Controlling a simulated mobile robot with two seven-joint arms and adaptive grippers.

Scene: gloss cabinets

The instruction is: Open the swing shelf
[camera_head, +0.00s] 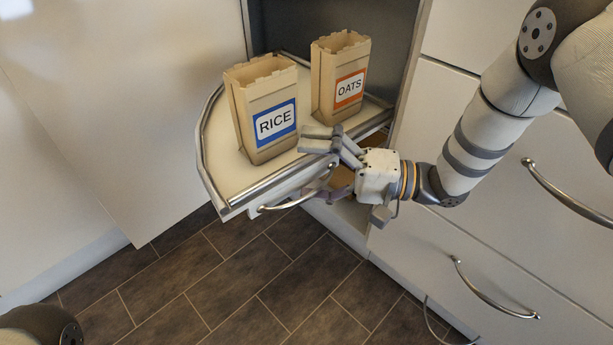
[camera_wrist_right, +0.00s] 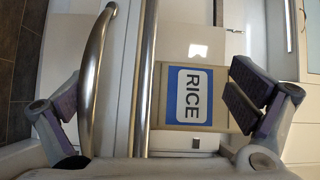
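The swing shelf (camera_head: 222,165) is a pale rounded tray with a metal rail, standing well out of the dark corner cabinet opening. A curved metal handle (camera_head: 285,204) is on its front; it also shows in the right wrist view (camera_wrist_right: 92,75). A RICE bag (camera_head: 262,107) and an OATS bag (camera_head: 340,78) stand upright on the shelf. My right gripper (camera_head: 312,168) is at the shelf's front right edge, fingers spread, one above and one below the edge. In the right wrist view the handle and rail lie between the open fingers (camera_wrist_right: 150,100). My left gripper is out of view.
A white cabinet door (camera_head: 130,90) hangs at the left. White drawers with metal handles (camera_head: 490,290) are at the right, beneath my right arm. The dark tiled floor (camera_head: 230,290) in front of the shelf is clear.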

